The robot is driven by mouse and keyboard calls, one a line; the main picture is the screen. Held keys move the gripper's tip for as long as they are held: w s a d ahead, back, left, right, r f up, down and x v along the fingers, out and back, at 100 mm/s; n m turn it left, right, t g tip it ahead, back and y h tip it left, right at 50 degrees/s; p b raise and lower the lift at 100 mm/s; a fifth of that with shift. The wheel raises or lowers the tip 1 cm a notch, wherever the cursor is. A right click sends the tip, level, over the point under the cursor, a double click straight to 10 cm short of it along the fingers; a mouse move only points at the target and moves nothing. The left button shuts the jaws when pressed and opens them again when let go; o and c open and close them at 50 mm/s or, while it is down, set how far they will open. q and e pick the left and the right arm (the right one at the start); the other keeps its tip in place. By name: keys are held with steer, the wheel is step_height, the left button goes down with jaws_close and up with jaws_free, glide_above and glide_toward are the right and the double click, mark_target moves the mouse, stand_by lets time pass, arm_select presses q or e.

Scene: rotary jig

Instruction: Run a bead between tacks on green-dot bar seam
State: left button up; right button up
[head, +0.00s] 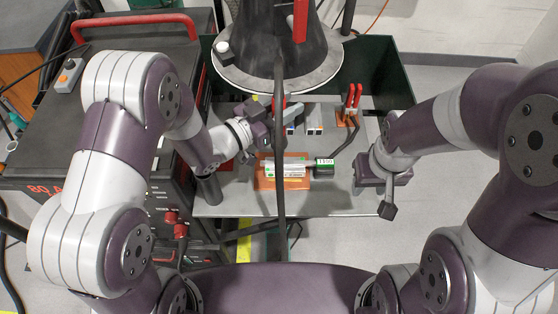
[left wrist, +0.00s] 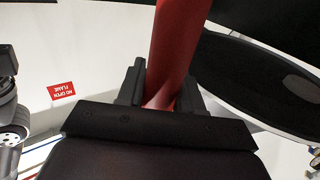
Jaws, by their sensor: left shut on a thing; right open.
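My left gripper (head: 268,112) is over the back of the grey work table (head: 235,206). It is shut on a red handle-like part (left wrist: 178,50), which fills the gap between its fingers in the left wrist view; what the part belongs to cannot be told. Light metal bars with green marks (head: 284,170) lie on an orange plate (head: 296,185) at the table's middle, in front of the left gripper and apart from it. No single green dot, tack or seam can be made out. My right gripper (head: 387,195) is open and empty near the table's right edge.
A dark round hood (head: 262,75) hangs over the table's back. A black cable (head: 281,215) crosses the view in front of the bars. A red-handled clamp (head: 352,97) stands at back right. A dark power unit (head: 110,165) stands left. The table's front strip is clear.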

arm_select(q)
steer(key=shift+f+b, duration=0.3)
stand_by(0.5)
steer(key=shift+r, duration=0.1)
stand_by(0.7)
steer(key=shift+d+b, duration=0.3)
steer(key=shift+d, duration=1.45)
stand_by(0.4)
steer(key=shift+r, duration=0.1)
steer(key=shift+r+p, duration=0.45)
steer(key=shift+r, duration=0.15)
stand_by(3.5)
